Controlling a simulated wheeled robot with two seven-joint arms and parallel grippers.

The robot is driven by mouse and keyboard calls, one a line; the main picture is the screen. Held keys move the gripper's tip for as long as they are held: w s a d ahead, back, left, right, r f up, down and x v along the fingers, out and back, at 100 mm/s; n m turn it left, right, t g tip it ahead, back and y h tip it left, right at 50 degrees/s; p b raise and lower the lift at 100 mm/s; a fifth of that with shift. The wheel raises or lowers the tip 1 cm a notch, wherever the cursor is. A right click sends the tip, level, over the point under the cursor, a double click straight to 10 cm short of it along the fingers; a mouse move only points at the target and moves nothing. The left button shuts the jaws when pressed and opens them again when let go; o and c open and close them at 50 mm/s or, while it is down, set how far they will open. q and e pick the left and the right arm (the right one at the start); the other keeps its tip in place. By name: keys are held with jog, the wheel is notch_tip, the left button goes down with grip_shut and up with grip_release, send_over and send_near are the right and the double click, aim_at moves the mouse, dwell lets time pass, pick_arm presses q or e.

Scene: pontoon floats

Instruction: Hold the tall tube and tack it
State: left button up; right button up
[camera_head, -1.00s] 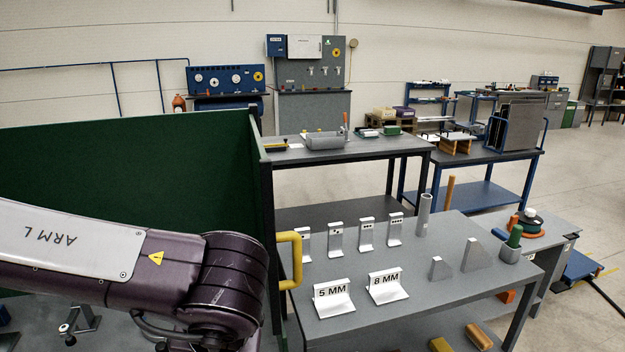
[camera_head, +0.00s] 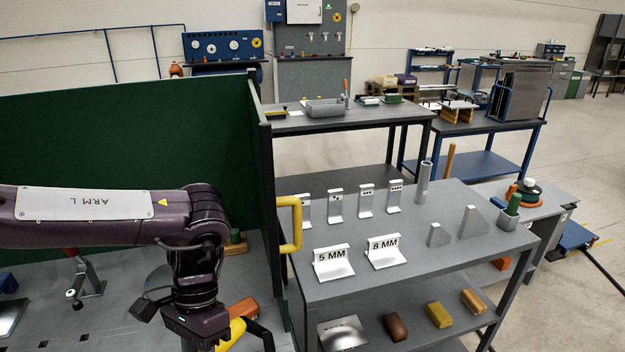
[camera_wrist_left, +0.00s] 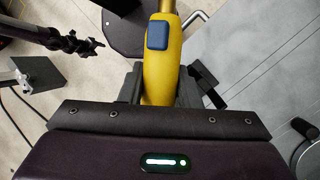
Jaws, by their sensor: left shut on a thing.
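A tall grey tube (camera_head: 424,182) stands upright at the back right of the grey table (camera_head: 400,228). My left gripper (camera_wrist_left: 160,88) is shut on the yellow handle (camera_wrist_left: 162,62) of a torch-like tool with a blue button. The tool's tip is out of frame in the wrist view. My left gripper is well away from the tall tube.
The green screen (camera_head: 120,140) and its yellow handle bar (camera_head: 292,225) stand between my left arm and the grey table. Signs "5 MM" (camera_head: 333,261) and "8 MM" (camera_head: 385,250) and grey wedges (camera_head: 472,222) stand on the table. A clamp (camera_head: 85,280) stands at the lower left.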

pick_arm(q)
jog(key=n, duration=0.1)
jog(key=n+h, duration=0.1)
jog(key=n, duration=0.1)
jog(key=s+a+f+n+h, duration=0.1)
jog(key=n, duration=0.1)
jog(key=shift+t, duration=0.3)
jog(key=shift+s+f+n+t+h, duration=0.15)
jog(key=shift+n+h, duration=0.2)
jog(key=shift+n, duration=0.35)
jog(key=shift+s+f+n+t+h, duration=0.15)
jog(key=shift+n+h, duration=0.2)
jog(key=shift+n, duration=0.35)
jog(key=shift+w, duration=0.1)
